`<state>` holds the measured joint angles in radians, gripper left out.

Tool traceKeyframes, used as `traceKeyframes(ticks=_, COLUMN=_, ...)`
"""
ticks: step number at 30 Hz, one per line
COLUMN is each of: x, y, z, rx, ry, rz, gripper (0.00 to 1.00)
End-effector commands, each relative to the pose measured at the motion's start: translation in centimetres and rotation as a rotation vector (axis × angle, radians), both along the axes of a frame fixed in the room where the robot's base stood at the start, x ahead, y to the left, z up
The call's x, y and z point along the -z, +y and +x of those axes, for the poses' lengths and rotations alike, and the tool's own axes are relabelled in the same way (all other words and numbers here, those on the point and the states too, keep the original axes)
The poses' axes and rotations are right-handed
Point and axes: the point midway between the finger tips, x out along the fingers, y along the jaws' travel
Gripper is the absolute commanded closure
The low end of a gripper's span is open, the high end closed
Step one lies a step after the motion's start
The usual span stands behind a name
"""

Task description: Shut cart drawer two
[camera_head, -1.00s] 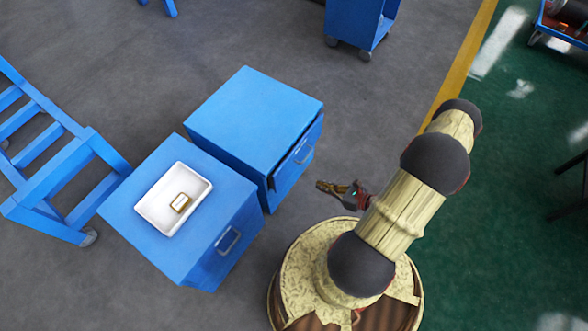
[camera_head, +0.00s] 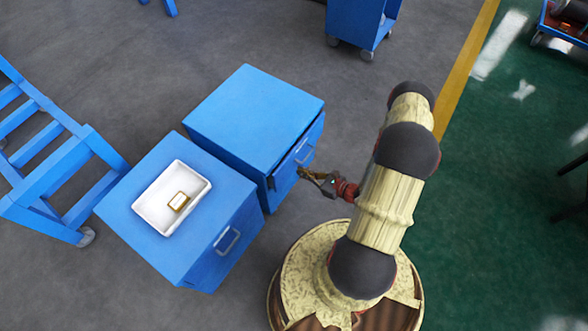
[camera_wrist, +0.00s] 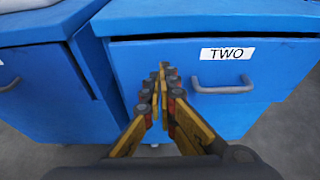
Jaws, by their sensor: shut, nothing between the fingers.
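The blue cart with drawer two (camera_head: 255,110) stands at the centre of the head view. Its drawer front (camera_head: 297,156) sticks out slightly, with a dark gap below the cart top. In the wrist view the drawer front (camera_wrist: 258,65) carries a "TWO" label (camera_wrist: 227,53) above a grey handle (camera_wrist: 222,86). My gripper (camera_head: 303,172) is shut and empty, with its tips at the drawer front. In the wrist view the fingertips (camera_wrist: 161,73) are left of the handle, over the drawer's left part. Whether they touch it I cannot tell.
A blue rack (camera_head: 60,180) is further left. Grey floor (camera_head: 360,100) is clear right of the carts.

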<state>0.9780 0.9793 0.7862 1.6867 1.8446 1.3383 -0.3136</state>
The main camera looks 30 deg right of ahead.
Motion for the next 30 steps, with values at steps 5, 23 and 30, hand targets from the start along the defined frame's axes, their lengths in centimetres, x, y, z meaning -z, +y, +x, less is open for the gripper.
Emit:
traceKeyframes(ticks=5, x=0.3, y=1.0, z=2.2, rx=-0.004, ry=-0.001, rz=-0.002, gripper=1.00)
traceKeyframes(ticks=23, x=0.1, y=1.8, z=4.1, rx=0.000, ry=0.000, rz=0.000, gripper=1.00)
traceKeyframes(ticks=30, x=0.1, y=2.2, z=5.0, rx=-0.004, ry=-0.001, rz=-0.002, gripper=1.00)
